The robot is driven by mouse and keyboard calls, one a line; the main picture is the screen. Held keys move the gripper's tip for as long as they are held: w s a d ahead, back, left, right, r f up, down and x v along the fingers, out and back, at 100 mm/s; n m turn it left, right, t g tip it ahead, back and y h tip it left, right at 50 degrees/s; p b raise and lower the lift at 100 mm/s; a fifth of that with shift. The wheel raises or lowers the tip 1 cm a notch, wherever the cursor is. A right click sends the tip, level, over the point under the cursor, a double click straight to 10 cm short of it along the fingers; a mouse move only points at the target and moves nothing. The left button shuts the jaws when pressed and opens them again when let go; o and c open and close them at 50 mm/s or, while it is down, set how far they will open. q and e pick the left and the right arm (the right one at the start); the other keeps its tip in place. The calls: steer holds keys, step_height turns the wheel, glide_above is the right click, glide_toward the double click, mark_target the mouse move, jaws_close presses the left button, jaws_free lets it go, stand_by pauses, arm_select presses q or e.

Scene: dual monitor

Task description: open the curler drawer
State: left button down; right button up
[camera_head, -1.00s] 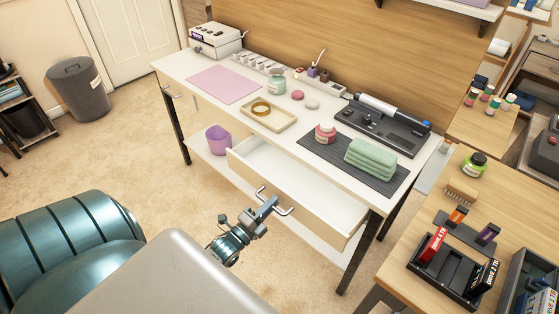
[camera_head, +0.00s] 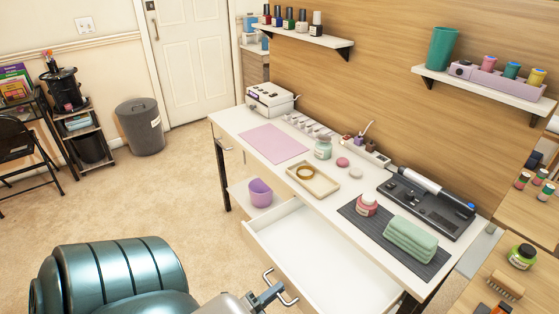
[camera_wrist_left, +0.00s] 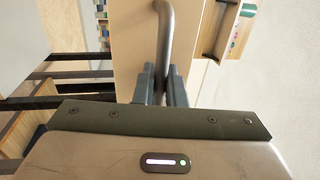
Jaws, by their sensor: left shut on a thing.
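The drawer (camera_head: 330,255) under the right part of the white table stands open, with a bare white inside. Its metal bar handle (camera_head: 291,300) shows at the bottom edge of the head view. My left gripper (camera_head: 268,294) is at this handle, shut on the bar. In the left wrist view the handle (camera_wrist_left: 166,35) runs down between the two fingers of my left gripper (camera_wrist_left: 164,84), against the pale drawer front (camera_wrist_left: 131,45). Most of the drawer front is cut off in the head view. My right gripper is not in view.
The white table (camera_head: 245,125) holds a curling tool (camera_head: 425,190), a green towel stack (camera_head: 411,240), a tray (camera_head: 313,182) and jars. The carpet (camera_head: 160,195) is clear.

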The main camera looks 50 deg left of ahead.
arm_select(q)
steer(key=c, duration=1.6)
jaws_free()
steer(key=shift+c, duration=0.2)
